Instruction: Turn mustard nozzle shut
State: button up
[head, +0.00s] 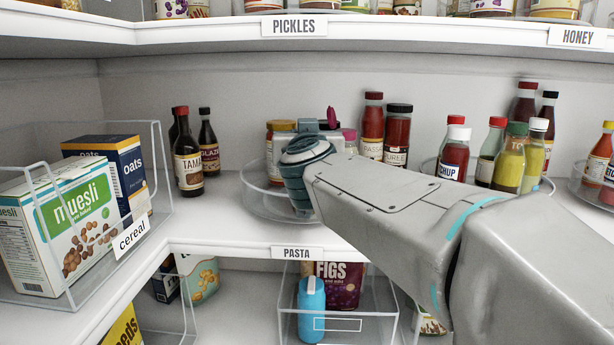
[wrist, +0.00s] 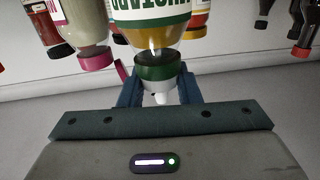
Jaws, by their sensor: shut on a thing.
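The mustard bottle (wrist: 152,42) shows upside down in the wrist view, with a white and green label, yellow contents and a dark green cap (wrist: 160,68). Its white nozzle (wrist: 163,91) points toward my palm. My gripper (wrist: 160,85) has its blue fingers on either side of the nozzle and is shut on it. In the head view my gripper (head: 325,130) is over the middle turntable (head: 257,203), and my wrist and arm hide the held bottle. Whether the nozzle is turned open or shut cannot be told.
A pink-capped bottle (wrist: 94,52) stands close beside the mustard in the wrist view. Two red sauce bottles (head: 371,125) stand just right of my gripper. A clear cereal bin (head: 160,160) is at the left. The upper shelf edge (head: 230,40) runs above my arm.

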jog(key=shift+m+h+p, duration=1)
jog(key=shift+h+p, duration=0.5)
jog(key=shift+p, duration=0.4)
jog(key=shift+r+p, duration=0.1)
jog(key=shift+p, duration=0.35)
jog(key=shift+m+g+h+p, duration=0.3)
jog(key=shift+m+h+p, duration=0.8)
jog(key=shift+h, duration=0.5)
jog(key=o, duration=0.6)
jog(key=shift+s, duration=0.1)
jog(key=p+v, duration=0.1)
jog(key=v, duration=0.6)
jog(key=shift+p, duration=0.4)
jog(key=shift+d, duration=0.1)
